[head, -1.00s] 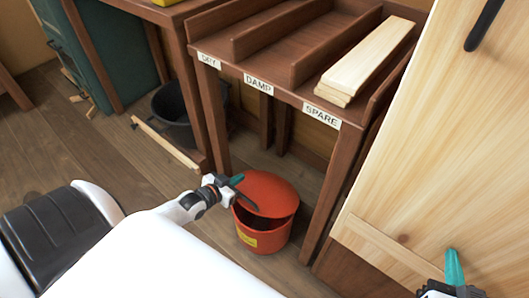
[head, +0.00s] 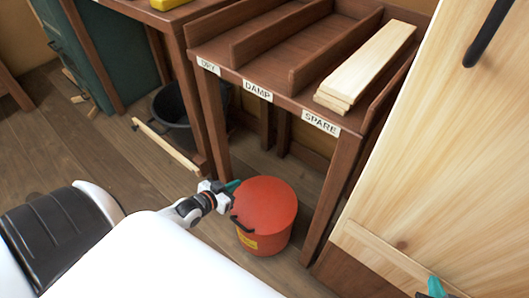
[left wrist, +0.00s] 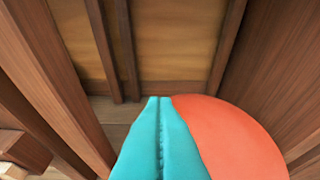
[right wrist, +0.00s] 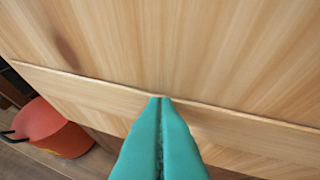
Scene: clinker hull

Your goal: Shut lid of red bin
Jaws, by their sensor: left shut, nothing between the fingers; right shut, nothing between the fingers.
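The red bin (head: 266,241) stands on the floor under the sorting bench, a yellow label on its front. Its red lid (head: 268,203) lies flat over the rim, with no gap visible, and a dark handle (head: 241,224) shows at its left side. My left gripper (head: 235,185) is shut and empty at the lid's upper left edge; whether it touches the lid is unclear. In the left wrist view the lid (left wrist: 232,135) is right of the shut teal fingers. My right gripper (head: 436,286) is shut and empty by the pale wooden panel. The bin (right wrist: 66,140) also shows in the right wrist view.
The bench (head: 290,100), labelled DRY, DAMP and SPARE, stands over the bin, its legs close on both sides. Pale boards (head: 366,65) lie in the SPARE slot. A black bucket (head: 172,103) stands at left. The pale panel (head: 455,150) fills the right.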

